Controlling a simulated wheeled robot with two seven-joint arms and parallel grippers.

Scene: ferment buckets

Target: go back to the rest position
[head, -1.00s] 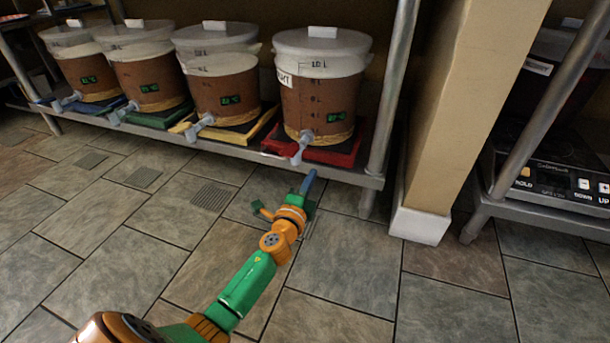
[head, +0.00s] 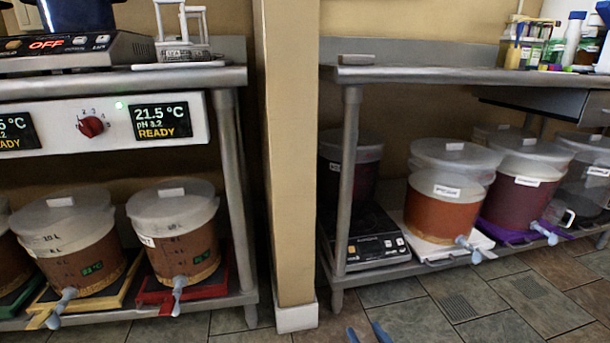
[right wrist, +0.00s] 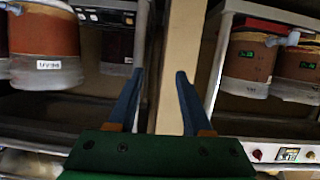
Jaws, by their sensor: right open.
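My right gripper (head: 367,334) shows only as two blue fingertips at the bottom edge of the head view. It is low in front of the post between the two benches and touches nothing there. In the right wrist view my right gripper (right wrist: 160,74) has its blue fingers spread apart with nothing between them. That view shows the scene upside down, with the beige post behind the fingers. My left gripper is not in view.
Fermenting buckets (head: 183,240) with taps stand on the left bench's lower shelf. More buckets, including an orange-brown one (head: 440,215), and a black hotplate (head: 375,245) are on the right shelf. A beige post (head: 290,150) stands between the benches. Tiled floor (head: 470,300) is clear in front.

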